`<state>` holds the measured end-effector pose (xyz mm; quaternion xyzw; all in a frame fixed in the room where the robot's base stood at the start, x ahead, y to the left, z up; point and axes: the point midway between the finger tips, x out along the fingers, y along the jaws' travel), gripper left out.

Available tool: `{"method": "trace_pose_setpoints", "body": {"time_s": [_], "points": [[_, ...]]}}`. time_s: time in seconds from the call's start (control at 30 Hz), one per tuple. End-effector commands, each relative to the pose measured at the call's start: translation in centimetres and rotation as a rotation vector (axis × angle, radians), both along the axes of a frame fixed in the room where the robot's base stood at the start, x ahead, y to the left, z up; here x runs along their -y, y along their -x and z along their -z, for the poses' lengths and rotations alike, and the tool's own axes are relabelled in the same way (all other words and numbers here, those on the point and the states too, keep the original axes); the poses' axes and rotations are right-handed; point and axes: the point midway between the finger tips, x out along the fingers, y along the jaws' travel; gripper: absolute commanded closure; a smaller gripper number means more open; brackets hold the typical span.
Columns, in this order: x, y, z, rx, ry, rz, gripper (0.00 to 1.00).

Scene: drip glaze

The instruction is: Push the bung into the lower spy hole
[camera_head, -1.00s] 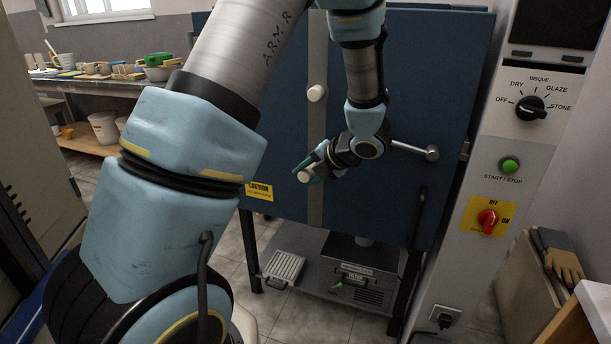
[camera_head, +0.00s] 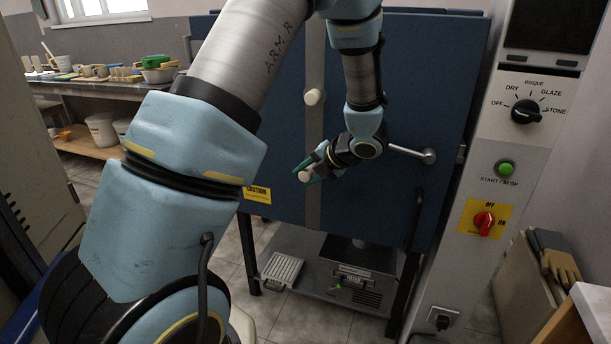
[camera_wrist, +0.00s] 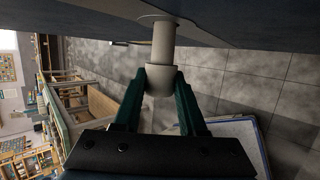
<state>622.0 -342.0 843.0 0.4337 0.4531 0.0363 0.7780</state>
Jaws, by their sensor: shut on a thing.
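My gripper (camera_head: 312,172) is in front of the lower part of the blue kiln door (camera_head: 400,60). Its green fingers are shut on the pale bung (camera_head: 304,176). In the wrist view, my gripper (camera_wrist: 162,84) holds the bung (camera_wrist: 162,48) by its wider end, and the narrower shaft points at the door's grey strip (camera_wrist: 200,33). The shaft's far end meets or nearly meets the door surface; I cannot tell how far it is in. The lower spy hole itself is hidden behind the bung. A second pale bung (camera_head: 314,97) sits higher on the strip.
A door handle (camera_head: 427,155) sticks out to the right of my gripper. A control panel (camera_head: 510,160) stands at the right. A yellow caution label (camera_head: 256,194) is on the door's left. A metal filter box (camera_head: 355,275) sits below the door.

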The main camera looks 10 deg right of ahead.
Motion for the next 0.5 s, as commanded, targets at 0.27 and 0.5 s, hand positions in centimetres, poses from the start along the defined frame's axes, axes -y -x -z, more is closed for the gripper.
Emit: {"method": "trace_pose_setpoints", "body": {"time_s": [0.27, 0.5], "points": [[0.24, -0.47, -0.01, -0.001, 0.0, -0.001, 1.0], [0.48, -0.89, -0.04, 0.0, 0.001, -0.001, 1.0]]}}
